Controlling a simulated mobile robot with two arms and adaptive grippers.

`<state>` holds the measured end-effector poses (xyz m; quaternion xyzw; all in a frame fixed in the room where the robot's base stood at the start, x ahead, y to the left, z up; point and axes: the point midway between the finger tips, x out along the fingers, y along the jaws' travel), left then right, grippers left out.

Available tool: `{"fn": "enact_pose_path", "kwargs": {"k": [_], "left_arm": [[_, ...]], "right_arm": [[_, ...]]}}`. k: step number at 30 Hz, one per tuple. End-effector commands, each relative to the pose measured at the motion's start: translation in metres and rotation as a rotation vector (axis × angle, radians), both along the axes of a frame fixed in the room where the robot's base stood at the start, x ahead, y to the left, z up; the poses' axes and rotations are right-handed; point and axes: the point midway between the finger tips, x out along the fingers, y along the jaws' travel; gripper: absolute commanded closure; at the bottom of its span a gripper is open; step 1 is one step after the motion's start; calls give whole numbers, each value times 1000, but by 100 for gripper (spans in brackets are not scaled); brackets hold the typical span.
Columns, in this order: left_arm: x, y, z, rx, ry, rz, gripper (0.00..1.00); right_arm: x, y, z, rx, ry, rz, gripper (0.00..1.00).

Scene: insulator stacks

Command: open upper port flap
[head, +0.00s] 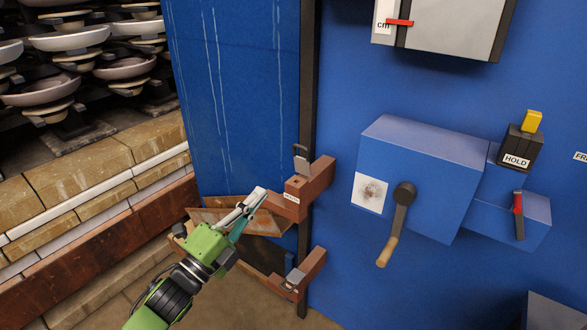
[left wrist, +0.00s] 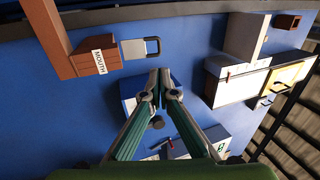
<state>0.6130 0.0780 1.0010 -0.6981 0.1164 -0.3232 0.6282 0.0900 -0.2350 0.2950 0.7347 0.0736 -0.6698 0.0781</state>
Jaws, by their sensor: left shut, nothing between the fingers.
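The upper port (head: 318,180) is a reddish-brown box arm by a dark post, with a label that reads "MOUTH" in the left wrist view (left wrist: 98,62). A small grey metal plate with a loop (head: 301,163) stands up on it; it also shows in the left wrist view (left wrist: 133,49). A tilted brown panel (head: 215,217) lies left of the port, partly behind my gripper; I cannot tell if it is the flap. My left gripper (head: 262,193) is shut and empty, just left of the port. Its fingertips (left wrist: 159,74) point past the metal loop, apparently apart from it. My right gripper is not in view.
A similar lower brown port (head: 305,272) sits below. A blue box with a crank (head: 404,195) and a HOLD switch (head: 519,148) are on the blue wall at right. Brick ledges (head: 75,175) and stacked insulators (head: 75,40) stand at left.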

Motion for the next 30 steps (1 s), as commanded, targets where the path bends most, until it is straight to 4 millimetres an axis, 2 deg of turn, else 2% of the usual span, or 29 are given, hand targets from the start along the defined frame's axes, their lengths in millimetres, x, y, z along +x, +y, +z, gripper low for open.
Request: {"fn": "enact_pose_path", "kwargs": {"k": [7,21,30], "left_arm": [[18,-12,9,2,-2,8,100],[90,-66,38,3,-1,6,100],[106,-78,41,5,-1,7,100]], "right_arm": [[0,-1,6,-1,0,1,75],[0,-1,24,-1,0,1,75],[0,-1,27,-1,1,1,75]]}}
